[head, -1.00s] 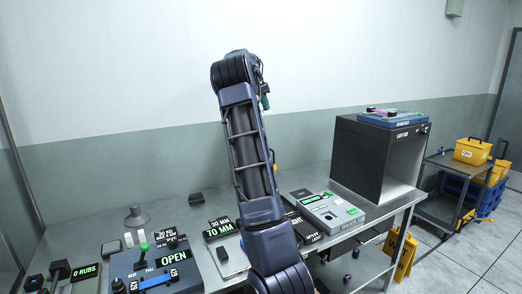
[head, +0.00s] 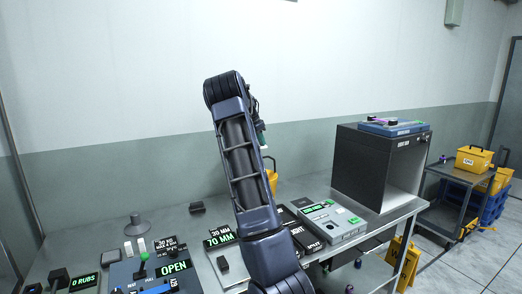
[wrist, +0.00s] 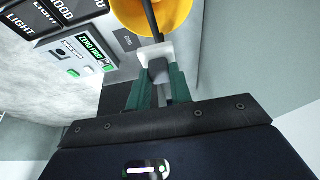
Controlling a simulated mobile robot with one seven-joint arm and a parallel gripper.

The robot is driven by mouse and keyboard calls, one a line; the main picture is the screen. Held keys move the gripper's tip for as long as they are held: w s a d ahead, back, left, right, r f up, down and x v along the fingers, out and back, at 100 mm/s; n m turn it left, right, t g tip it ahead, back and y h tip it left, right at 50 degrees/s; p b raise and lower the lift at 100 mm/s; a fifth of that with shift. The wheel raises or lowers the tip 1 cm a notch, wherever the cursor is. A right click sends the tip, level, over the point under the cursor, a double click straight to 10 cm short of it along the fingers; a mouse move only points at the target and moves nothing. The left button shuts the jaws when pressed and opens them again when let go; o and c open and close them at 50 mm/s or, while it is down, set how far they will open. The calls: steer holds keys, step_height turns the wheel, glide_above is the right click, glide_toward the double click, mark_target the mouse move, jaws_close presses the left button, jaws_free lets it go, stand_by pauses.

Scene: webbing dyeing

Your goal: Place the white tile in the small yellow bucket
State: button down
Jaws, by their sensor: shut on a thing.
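My gripper (wrist: 158,88) has green fingers and is shut on the white tile (wrist: 155,51), whose pale end shows at the fingertips in the wrist view. A grey pad lies between the fingers. The small yellow bucket (wrist: 178,14) is just beyond the tile at the top of the wrist view, with a dark bar across it. Whether the tile touches the bucket I cannot tell. In the head view the bucket (head: 271,180) stands on the table behind my arm, partly hidden. The green fingers (head: 261,138) show above it, beside my arm.
A grey device with a green display (head: 330,220) and dark labelled blocks lie right of my arm. A large dark box (head: 360,165) stands further right. Two small white upright pieces (head: 135,246) stand at the left. A cart with a larger yellow container (head: 473,158) is at the far right.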

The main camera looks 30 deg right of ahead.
steer(key=shift+f, duration=2.5)
steer(key=shift+f, duration=0.1)
steer(key=c, duration=1.3)
jaws_free()
steer(key=shift+o, duration=0.2)
steer(key=v, duration=1.2)
steer(key=shift+s+a, duration=0.1)
